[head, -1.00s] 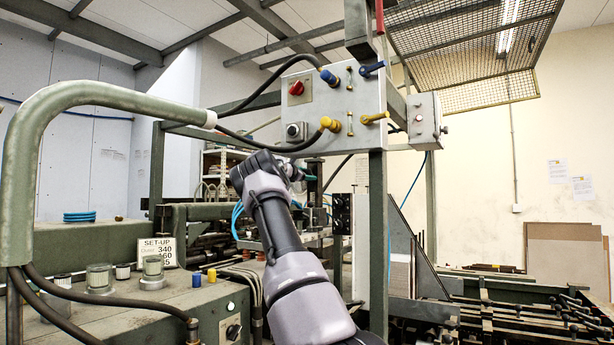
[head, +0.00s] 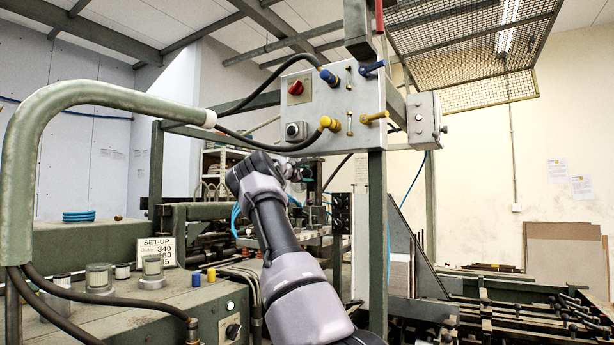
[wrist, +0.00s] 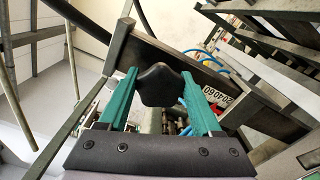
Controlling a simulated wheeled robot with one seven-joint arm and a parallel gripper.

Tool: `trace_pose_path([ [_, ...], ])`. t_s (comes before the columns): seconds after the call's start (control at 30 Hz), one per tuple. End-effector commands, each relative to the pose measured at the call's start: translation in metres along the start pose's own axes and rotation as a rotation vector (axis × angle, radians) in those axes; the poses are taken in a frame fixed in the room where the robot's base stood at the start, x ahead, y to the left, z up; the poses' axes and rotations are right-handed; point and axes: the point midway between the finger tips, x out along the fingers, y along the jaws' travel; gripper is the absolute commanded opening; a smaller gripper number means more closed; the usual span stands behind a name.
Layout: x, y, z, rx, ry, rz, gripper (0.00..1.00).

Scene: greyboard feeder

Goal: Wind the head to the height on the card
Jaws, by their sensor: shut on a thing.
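A black lobed knob (wrist: 160,88) sits between the green fingers of my gripper (wrist: 160,74) in the wrist view. My gripper is shut on it, with one finger at each side. The knob stands in front of a dark bar; its shaft is hidden. A scale with printed digits (wrist: 216,96) shows at right of the knob, tilted; I cannot read a pointer on it. My arm hides most of the knob area there.
A grey control box (head: 335,105) with a red switch, hoses and yellow and blue fittings hangs above my arm. A thick green pipe (head: 25,170) arches at left. A green post (head: 378,240) stands close on the right of my arm. Jars stand on the bench.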

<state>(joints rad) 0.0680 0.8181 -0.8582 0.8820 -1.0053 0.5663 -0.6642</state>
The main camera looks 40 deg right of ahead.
Motion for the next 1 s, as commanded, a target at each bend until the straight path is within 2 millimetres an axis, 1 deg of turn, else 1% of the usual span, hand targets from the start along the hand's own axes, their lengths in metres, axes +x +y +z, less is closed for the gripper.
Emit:
trace_pose_path([
  [0.37, 0.0, -0.002, -0.001, 0.002, 0.0, -0.004, 0.1],
  [0.4, 0.0, -0.002, -0.001, 0.002, 0.0, -0.004, 0.81],
  [0.43, 0.0, -0.002, -0.001, 0.002, 0.0, -0.004, 0.93],
  [0.47, 0.0, -0.002, -0.001, 0.002, 0.0, -0.003, 0.96],
  [0.8, -0.002, -0.001, -0.001, 0.002, 0.001, -0.001, 0.96],
  [0.87, -0.005, 0.0, -0.001, 0.001, 0.001, -0.001, 0.96],
  [1.0, -0.022, 0.001, -0.002, 0.001, 0.002, -0.001, 0.96],
])
